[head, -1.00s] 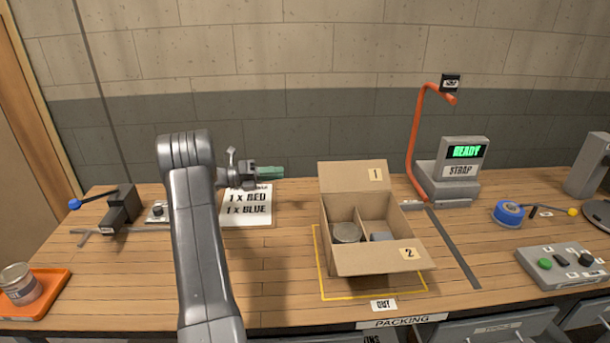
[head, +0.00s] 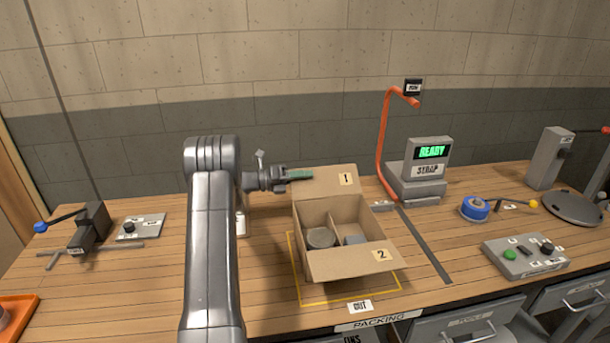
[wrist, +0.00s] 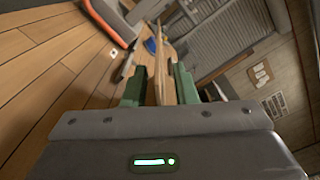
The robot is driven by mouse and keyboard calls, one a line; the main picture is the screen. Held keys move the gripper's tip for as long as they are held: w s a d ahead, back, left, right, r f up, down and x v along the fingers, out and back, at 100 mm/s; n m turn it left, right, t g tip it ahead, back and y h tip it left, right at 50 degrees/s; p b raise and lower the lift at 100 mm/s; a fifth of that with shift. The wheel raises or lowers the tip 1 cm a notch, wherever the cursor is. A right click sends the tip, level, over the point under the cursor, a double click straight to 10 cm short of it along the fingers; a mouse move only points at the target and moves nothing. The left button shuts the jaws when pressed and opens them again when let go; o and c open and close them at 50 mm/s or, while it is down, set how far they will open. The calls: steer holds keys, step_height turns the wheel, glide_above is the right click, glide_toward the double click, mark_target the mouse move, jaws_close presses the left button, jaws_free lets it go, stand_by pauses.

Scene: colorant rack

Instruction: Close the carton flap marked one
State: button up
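The open carton (head: 312,238) stands on the bench with flap one (head: 335,183) raised at the back, tilted away from the box. Flap two (head: 352,262) hangs outward at the front. My gripper (head: 303,175) is at the left edge of flap one. In the wrist view my gripper's green fingers (wrist: 160,88) are apart, with the tan flap (wrist: 163,78) seen edge-on between them. The flap looks close to the right finger; I cannot tell if they touch. A grey round can (head: 321,238) and a grey block (head: 354,238) sit in separate compartments.
A strap machine (head: 416,180) with an orange hooked post (head: 383,145) stands right of the carton. A black clamp (head: 92,227) is at left.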

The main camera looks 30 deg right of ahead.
steer(key=shift+s+d, duration=0.1)
steer(key=shift+d, duration=0.2)
jaws_close()
stand_by(1.3)
